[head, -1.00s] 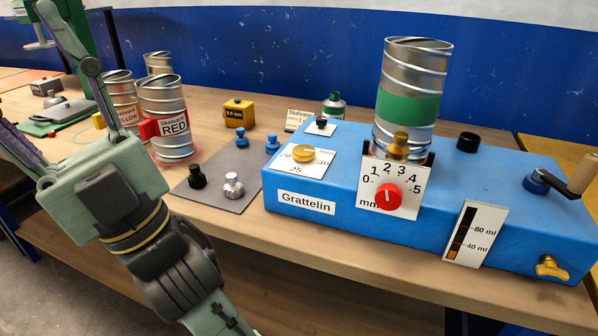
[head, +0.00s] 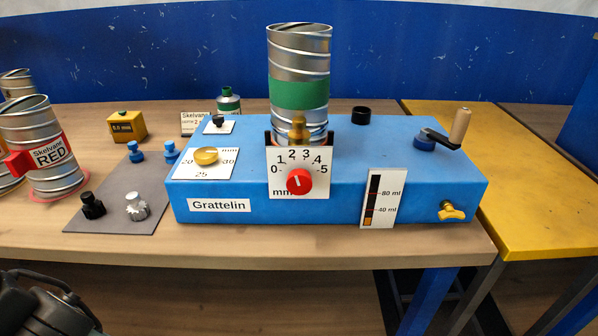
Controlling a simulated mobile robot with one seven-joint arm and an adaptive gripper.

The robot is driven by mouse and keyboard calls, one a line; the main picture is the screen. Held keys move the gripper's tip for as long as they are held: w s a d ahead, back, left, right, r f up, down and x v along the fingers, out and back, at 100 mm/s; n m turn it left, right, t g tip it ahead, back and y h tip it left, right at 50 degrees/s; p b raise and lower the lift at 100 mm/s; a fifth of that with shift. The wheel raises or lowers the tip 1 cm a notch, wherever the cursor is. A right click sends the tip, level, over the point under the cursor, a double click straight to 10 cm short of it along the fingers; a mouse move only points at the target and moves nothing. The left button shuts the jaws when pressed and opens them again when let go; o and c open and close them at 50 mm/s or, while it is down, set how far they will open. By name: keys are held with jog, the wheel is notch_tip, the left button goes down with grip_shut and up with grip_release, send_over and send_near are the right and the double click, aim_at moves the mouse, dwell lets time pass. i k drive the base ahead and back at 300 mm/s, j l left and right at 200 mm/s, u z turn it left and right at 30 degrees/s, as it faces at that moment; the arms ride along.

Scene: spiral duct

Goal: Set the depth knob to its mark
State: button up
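The depth knob (head: 299,182) is a round red knob on a white dial plate (head: 281,162) marked 0 to 5 and "mm". The plate is on the front of the blue Grattelin machine (head: 340,208). The knob's short white line points roughly upward, toward the 2 and 3; its exact setting is too small to read. No separate target mark can be made out on the dial. My gripper is not in view. Only a dark part of my arm shows at the bottom left, well away from the knob.
A spiral metal duct with a green band (head: 298,94) stands on the machine behind the dial. A crank (head: 445,132), a yellow tap (head: 452,211) and a yellow knob (head: 206,156) are also on it. Loose fittings lie on a grey mat (head: 110,215). Space before the dial is clear.

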aim_at(299, 181)
jog(key=k+j, duration=0.25)
jog(key=j, duration=0.15)
jog(key=k+j, duration=0.2)
jog(key=j, duration=0.25)
jog(key=k+j, duration=0.25)
jog(key=j, duration=0.15)
jog(key=i+z, duration=0.05)
